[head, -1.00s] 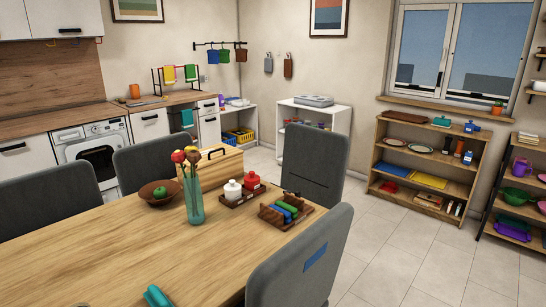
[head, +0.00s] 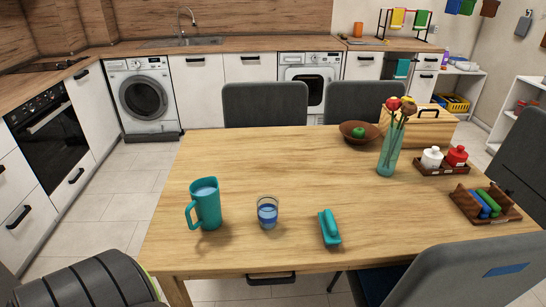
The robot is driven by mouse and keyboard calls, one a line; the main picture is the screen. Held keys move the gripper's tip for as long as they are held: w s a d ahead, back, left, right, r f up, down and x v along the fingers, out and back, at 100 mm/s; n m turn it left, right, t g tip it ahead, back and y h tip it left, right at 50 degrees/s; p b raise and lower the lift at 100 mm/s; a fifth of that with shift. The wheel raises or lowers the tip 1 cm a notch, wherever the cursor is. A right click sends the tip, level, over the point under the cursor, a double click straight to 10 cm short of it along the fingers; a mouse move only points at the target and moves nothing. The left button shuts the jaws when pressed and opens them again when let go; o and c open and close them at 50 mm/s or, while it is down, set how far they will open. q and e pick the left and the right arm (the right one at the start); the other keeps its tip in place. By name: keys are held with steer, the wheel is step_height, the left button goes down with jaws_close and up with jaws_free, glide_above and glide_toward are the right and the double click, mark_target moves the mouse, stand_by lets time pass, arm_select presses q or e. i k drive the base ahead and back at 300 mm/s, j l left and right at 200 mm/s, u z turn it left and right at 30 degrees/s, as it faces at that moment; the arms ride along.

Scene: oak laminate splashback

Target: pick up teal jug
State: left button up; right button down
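The teal jug (head: 206,204) stands upright on the wooden dining table (head: 270,160), near its front left corner in the head view. Its handle points to the left, and its open top shows a pale blue inside. Nothing touches it. Neither of my grippers shows in the view.
A glass with blue liquid (head: 267,212) stands just right of the jug, and a teal brush-like item (head: 329,227) lies further right. A teal vase with flowers (head: 389,152), a brown bowl (head: 360,134) and a wooden caddy (head: 484,204) are further off. Chairs (head: 265,104) surround the table.

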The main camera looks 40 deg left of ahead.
mark_target(203, 211)
steer(key=u, duration=1.9)
